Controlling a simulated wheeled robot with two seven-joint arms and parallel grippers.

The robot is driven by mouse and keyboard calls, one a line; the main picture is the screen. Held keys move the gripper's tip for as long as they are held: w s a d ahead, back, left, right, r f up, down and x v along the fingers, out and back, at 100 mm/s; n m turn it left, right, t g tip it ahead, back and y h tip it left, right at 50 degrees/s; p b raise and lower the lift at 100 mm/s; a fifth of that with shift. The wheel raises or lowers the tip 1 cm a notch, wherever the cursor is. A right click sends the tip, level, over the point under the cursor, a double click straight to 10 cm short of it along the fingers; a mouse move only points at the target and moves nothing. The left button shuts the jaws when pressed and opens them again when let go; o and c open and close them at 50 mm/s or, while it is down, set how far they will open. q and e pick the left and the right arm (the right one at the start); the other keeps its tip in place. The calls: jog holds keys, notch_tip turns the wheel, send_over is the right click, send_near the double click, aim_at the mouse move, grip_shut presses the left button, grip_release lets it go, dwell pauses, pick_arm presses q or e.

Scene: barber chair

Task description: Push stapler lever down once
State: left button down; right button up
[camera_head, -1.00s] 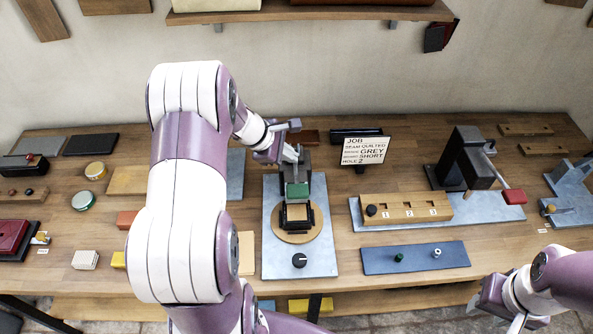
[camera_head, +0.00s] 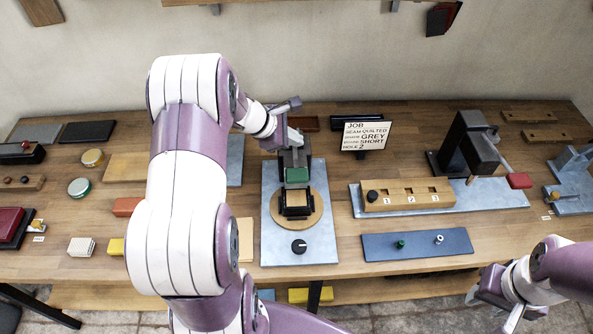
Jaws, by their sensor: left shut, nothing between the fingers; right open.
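My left gripper (camera_head: 290,137) is shut and empty, at the top rear of the device. The lever cannot be told apart from the gripper there, nor whether they touch. My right gripper (camera_head: 484,298) is open and empty, off the bench's front edge at the lower right.
A job sign (camera_head: 367,134) stands behind right. A wooden block with numbered holes (camera_head: 410,196) and a black press (camera_head: 470,142) with a red-ended handle stand to the right. A blue tray (camera_head: 417,245) lies in front. Several small items lie on the left, partly behind my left arm.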

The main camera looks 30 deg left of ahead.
pick_arm(q)
jog(key=b, duration=0.3)
send_over(296, 168)
notch_tip(296, 168, down, 5)
jog(key=shift+w+a+f+b, duration=0.1)
jog(key=shift+a+b, duration=0.25)
jog(key=shift+b, duration=0.1)
jog(key=shift+f, duration=0.1)
dwell(1.2)
jog(key=shift+f+b, duration=0.3)
jog(key=shift+b, duration=0.15)
jog(key=shift+s+d+f+b, duration=0.1)
jog(key=shift+s+f+b, duration=0.1)
jog(key=shift+f+b, duration=0.65)
jog(key=shift+s+d+f+b, duration=0.1)
jog(key=shift+s+f+b, duration=0.05)
jog(key=shift+f+b, duration=0.65)
dwell(1.2)
jog(key=shift+r, duration=0.15)
dwell(0.5)
jog(key=shift+w+a+r+p, duration=0.1)
jog(key=shift+w+r+p, duration=0.05)
jog(key=shift+r+p, duration=0.75)
jog(key=shift+w+a+r+p, duration=0.1)
jog(key=shift+r+p, duration=0.6)
jog(key=shift+r, duration=0.35)
